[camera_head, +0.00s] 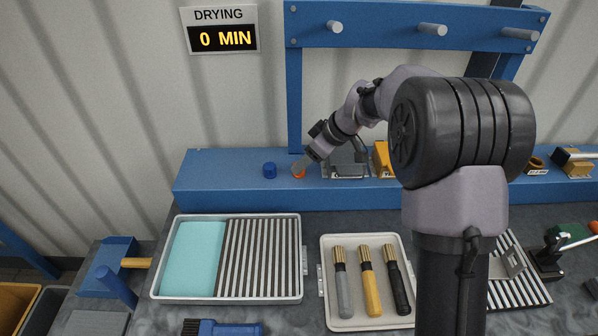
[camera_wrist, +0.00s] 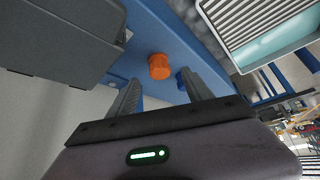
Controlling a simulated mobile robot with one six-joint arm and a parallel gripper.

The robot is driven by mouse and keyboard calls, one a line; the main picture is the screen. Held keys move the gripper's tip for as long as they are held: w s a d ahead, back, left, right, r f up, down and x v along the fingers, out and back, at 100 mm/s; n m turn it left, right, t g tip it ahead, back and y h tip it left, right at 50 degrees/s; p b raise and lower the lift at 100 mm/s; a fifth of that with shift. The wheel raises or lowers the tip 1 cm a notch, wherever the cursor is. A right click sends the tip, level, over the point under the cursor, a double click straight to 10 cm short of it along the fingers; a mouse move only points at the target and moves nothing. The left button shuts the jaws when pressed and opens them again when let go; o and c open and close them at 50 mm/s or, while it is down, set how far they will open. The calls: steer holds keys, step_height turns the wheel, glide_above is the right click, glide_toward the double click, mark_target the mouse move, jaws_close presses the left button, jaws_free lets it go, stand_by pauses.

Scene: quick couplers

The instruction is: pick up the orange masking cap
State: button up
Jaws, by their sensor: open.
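The orange masking cap (camera_head: 299,172) stands on the blue ledge (camera_head: 225,190) in the head view, just right of a blue cap (camera_head: 269,170). In the wrist view the orange cap (camera_wrist: 159,67) shows beyond and between my two fingers, apart from them. My gripper (camera_head: 304,163) is at the cap in the head view and partly covers the view of it. In the wrist view my gripper (camera_wrist: 157,88) is open, with nothing between its fingers. The blue cap (camera_wrist: 181,80) shows beside the right finger there.
A grey block-like fixture (camera_head: 345,165) stands close right of the cap; a large grey body (camera_wrist: 65,40) fills the wrist view's upper left. A tray (camera_head: 302,290) with a teal pad and a striped rack lies in front. Another tray (camera_head: 330,322) holds three brushes.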

steer(key=b+x, duration=0.1)
steer(key=x, duration=0.3)
steer(key=shift+w+a+f, duration=0.1)
steer(key=shift+a+f, duration=0.05)
steer(key=shift+f, duration=0.15)
steer(key=shift+r, duration=0.15)
jaws_close()
steer(key=shift+r, duration=0.1)
